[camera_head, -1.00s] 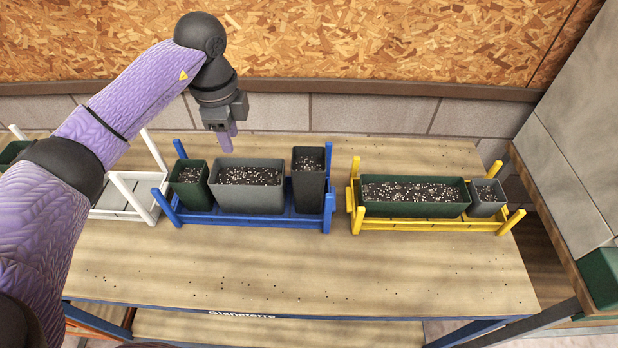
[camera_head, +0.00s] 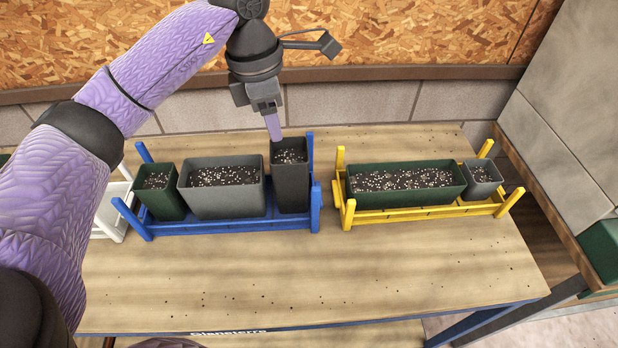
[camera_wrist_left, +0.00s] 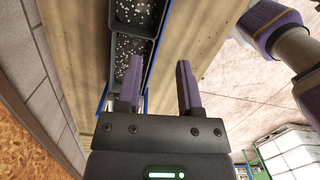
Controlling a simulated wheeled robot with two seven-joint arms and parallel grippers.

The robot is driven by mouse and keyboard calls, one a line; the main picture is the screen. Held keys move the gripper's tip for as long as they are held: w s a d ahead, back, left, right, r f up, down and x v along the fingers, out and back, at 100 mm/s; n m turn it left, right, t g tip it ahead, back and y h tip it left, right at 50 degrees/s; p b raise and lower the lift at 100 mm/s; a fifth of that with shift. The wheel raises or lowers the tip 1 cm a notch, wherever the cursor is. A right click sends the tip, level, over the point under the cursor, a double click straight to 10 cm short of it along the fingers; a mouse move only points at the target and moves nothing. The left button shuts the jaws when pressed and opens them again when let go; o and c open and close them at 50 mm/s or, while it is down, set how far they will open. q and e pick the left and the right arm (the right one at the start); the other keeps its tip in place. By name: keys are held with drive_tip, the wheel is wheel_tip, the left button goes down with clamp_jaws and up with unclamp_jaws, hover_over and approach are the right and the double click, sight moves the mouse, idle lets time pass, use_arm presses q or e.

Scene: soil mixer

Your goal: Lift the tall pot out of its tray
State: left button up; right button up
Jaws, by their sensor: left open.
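The tall dark grey pot (camera_head: 292,186), filled with speckled soil, stands upright at the right end of the blue tray (camera_head: 165,226). My left gripper (camera_head: 273,127) is at the pot's top, over the back left part of its rim in the head view. Whether it touches the rim cannot be told. In the left wrist view the gripper's two purple fingers (camera_wrist_left: 159,85) are apart with nothing held between them. There the pot's soil (camera_wrist_left: 124,62) shows beside and partly behind one finger. My right gripper is in neither view.
The blue tray also holds a wide grey pot (camera_head: 222,200) and a small green pot (camera_head: 160,203). A yellow tray (camera_head: 400,214) with a long green planter (camera_head: 405,195) and a small grey pot (camera_head: 482,190) stands to the right. The table's front (camera_head: 300,280) is clear.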

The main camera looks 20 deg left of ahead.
sight(291, 179)
use_arm(q)
drive_tip(key=shift+d+f+m, duration=0.2)
drive_tip(key=shift+m, duration=0.5)
drive_tip(key=f, duration=0.3)
drive_tip(key=d+f, duration=0.1)
drive_tip(key=f, duration=0.2)
drive_tip(key=f+b, duration=0.1)
drive_tip(key=f, duration=0.2)
drive_tip(key=shift+w+d+f, duration=0.2)
drive_tip(key=shift+w+f, duration=0.05)
drive_tip(key=shift+w, duration=0.15)
clamp_jaws()
